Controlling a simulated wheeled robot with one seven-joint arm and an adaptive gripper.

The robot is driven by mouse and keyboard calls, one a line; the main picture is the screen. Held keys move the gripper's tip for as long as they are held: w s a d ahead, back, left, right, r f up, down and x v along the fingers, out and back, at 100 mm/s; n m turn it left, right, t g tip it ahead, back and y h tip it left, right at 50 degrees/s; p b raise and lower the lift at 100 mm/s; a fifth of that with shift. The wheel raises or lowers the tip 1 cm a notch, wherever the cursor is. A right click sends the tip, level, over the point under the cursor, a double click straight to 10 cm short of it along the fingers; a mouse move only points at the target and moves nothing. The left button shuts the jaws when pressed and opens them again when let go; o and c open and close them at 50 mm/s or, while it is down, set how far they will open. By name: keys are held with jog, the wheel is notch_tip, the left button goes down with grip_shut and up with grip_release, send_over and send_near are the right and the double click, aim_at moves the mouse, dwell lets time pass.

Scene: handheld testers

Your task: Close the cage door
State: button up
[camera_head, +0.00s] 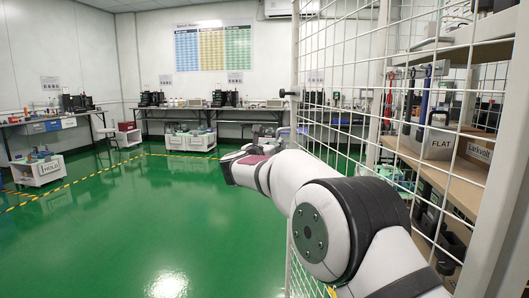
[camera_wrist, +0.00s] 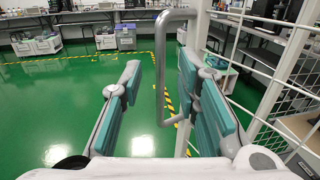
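The cage door (camera_head: 340,90) is a white wire-mesh panel right of centre in the head view. Its edge post (camera_wrist: 199,40) and mesh show on the right in the wrist view. A grey bar handle (camera_wrist: 159,75) stands upright beside that post. My gripper (camera_wrist: 163,85) is open, with one teal-padded finger on each side of the handle. Neither finger clearly touches the bar. In the head view my arm covers part of the mesh, and the fingers are largely hidden. I cannot tell how far the door stands from its closed position.
Workbenches (camera_head: 215,108) line the far walls. A wheeled white crate (camera_head: 38,170) stands at the left. The green floor (camera_head: 130,225) is clear at the centre left.

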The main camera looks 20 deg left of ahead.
jog(key=s, duration=0.6)
jog(key=shift+s, duration=0.2)
